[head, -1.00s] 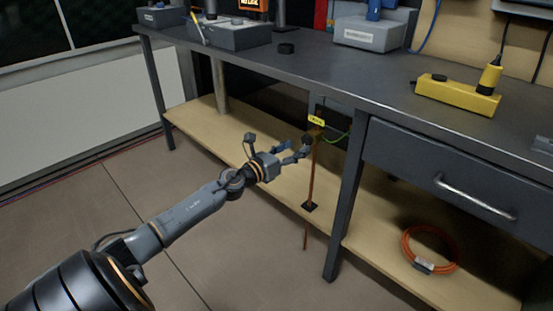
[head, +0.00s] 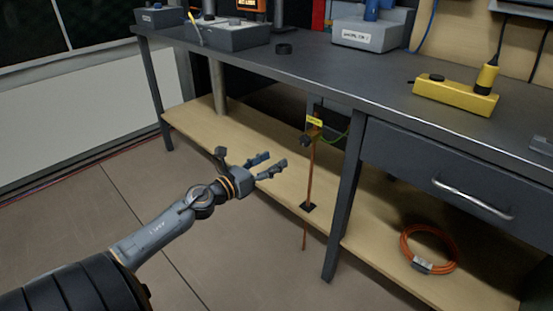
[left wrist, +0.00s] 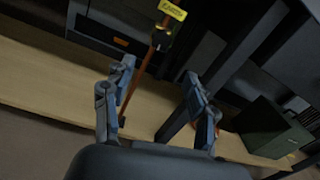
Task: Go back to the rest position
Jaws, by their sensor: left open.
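My left gripper (head: 270,167) is open and empty, in front of the bench's lower shelf in the head view. Its two fingers also show spread apart in the left wrist view (left wrist: 158,88). A copper-coloured rod (head: 312,165) with a yellow tag (head: 314,122) and a dark clamp at its top stands beyond the fingertips, apart from them. The rod also shows between and beyond the fingers in the left wrist view (left wrist: 141,76). My right gripper is not in view.
The workbench (head: 330,75) has a lower wooden shelf (head: 205,125) and a drawer (head: 440,170). An orange cable coil (head: 428,232) lies on the shelf. A yellow power strip (head: 455,95) and grey boxes stand on top. A green box (left wrist: 265,128) shows in the left wrist view. The floor (head: 90,200) left of the arm is clear.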

